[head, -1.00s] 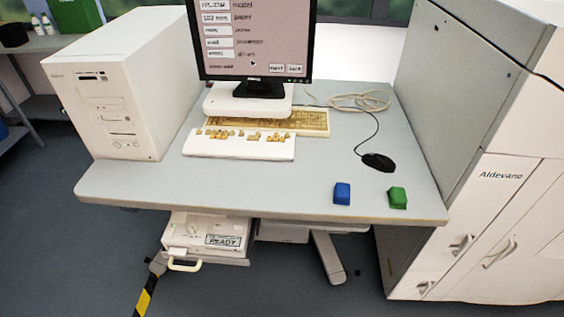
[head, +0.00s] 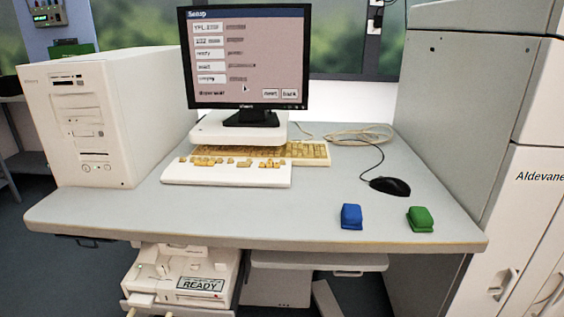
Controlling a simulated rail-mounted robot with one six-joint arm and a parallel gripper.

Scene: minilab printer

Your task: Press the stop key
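No key marked stop can be read in the head view. A blue key-like block (head: 351,217) and a green key-like block (head: 420,219) sit apart near the front right of the desk. A cream keyboard (head: 312,153) lies below the monitor (head: 246,57), partly hidden by a white panel (head: 225,174) with several yellowish keys or pieces along its top. The monitor shows a Setup page with several rows and two buttons at lower right. My gripper is not in view.
A white computer tower (head: 85,122) stands on the desk (head: 120,213) at left. A black mouse (head: 390,186) and coiled cable lie at right. A white device labelled READY (head: 200,284) sits under the desk. A large grey-white cabinet (head: 470,90) borders the right side.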

